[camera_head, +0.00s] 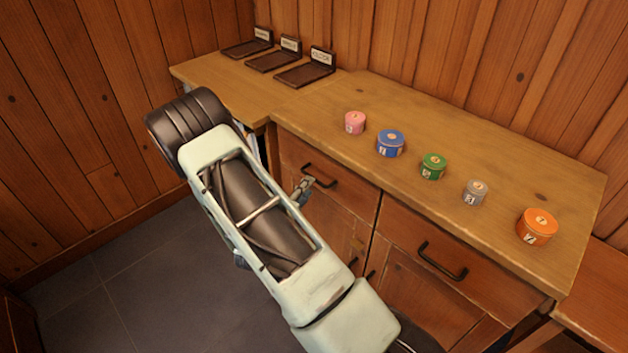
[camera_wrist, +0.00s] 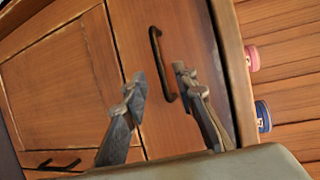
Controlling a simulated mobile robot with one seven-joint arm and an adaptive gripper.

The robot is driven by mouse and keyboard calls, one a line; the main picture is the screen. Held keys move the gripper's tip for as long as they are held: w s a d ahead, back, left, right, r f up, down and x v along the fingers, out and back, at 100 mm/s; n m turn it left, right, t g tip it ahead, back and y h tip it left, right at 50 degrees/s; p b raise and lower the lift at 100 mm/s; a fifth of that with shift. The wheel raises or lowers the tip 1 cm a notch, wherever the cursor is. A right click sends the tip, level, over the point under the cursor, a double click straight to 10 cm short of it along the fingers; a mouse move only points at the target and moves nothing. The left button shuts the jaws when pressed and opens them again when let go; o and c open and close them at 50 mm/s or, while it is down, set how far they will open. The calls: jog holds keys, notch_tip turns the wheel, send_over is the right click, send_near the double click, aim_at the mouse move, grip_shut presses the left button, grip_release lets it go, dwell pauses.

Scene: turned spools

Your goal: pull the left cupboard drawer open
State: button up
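The left cupboard drawer (camera_head: 350,202) is a wooden front under the counter, and it looks shut. Its dark bar handle (camera_head: 321,178) also shows in the wrist view (camera_wrist: 157,62). My gripper (camera_head: 303,187) is at the left end of this handle in the head view. In the wrist view my gripper (camera_wrist: 158,77) is open, with one fingertip on each side of the handle in the picture. I cannot tell whether the bar lies between the fingers in depth, and I see no clear contact. My arm hides part of the cupboard's left side.
The right drawer (camera_head: 400,225) has a similar handle (camera_head: 442,262). Cupboard doors (camera_head: 335,228) lie below. Pink (camera_head: 355,123), blue (camera_head: 390,144), green (camera_head: 433,166), grey (camera_head: 475,193) and orange (camera_head: 538,227) round containers stand on the counter (camera_head: 480,150). Labelled dark trays (camera_head: 305,75) stand at the back left.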

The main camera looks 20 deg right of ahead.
jog(key=x, duration=0.6)
jog(key=shift+c, duration=0.4)
grip_shut()
